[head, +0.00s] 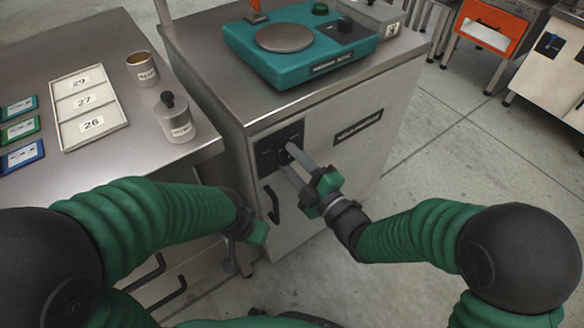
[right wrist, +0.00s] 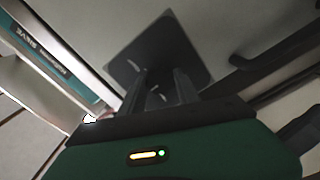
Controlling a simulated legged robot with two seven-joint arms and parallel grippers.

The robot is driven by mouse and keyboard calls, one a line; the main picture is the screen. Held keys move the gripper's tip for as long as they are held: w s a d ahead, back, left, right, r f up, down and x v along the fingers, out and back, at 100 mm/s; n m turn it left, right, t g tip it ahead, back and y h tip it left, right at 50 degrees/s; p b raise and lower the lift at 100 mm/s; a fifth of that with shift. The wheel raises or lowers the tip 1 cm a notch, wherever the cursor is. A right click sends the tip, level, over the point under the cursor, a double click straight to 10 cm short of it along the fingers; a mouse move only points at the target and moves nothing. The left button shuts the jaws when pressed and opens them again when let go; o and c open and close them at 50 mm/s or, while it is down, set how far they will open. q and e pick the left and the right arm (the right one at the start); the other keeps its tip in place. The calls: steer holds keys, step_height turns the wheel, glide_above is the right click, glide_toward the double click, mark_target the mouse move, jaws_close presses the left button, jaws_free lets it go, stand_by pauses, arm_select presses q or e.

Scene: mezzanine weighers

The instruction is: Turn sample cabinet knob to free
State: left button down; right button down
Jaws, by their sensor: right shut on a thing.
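The sample cabinet (head: 345,140) is a pale metal cabinet with a black knob plate (head: 265,157) at the upper left of its front. The plate also shows in the right wrist view (right wrist: 160,48), with small pale marks. My right gripper (head: 288,158) reaches to this plate and is shut on the knob there. The fingers mostly hide the knob, so its exact angle cannot be read. In the right wrist view both fingers (right wrist: 160,88) meet the plate. My left gripper (head: 257,233) hangs low before the cabinet, apart from it; its fingers are not clear.
A dark handle (head: 272,204) is below the plate. A teal scale (head: 300,45) stands on top of the cabinet. The left bench holds a numbered tray (head: 88,108), a cup (head: 142,70) and a knobbed canister (head: 174,120). Open floor (head: 440,150) lies to the right.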

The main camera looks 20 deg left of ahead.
steer(key=n+b, duration=0.6)
steer(key=f+n+b, duration=0.1)
steer(key=n+b, duration=0.2)
steer(key=shift+s+b, duration=0.15)
steer(key=shift+b, duration=0.2)
steer(key=shift+r+n+b, duration=0.1)
steer(key=shift+n+b, duration=1.3)
steer(key=shift+b, duration=0.15)
steer(key=c, duration=1.2)
jaws_free()
steer(key=o, duration=0.3)
steer(key=shift+r, duration=0.1)
steer(key=shift+r, duration=0.1)
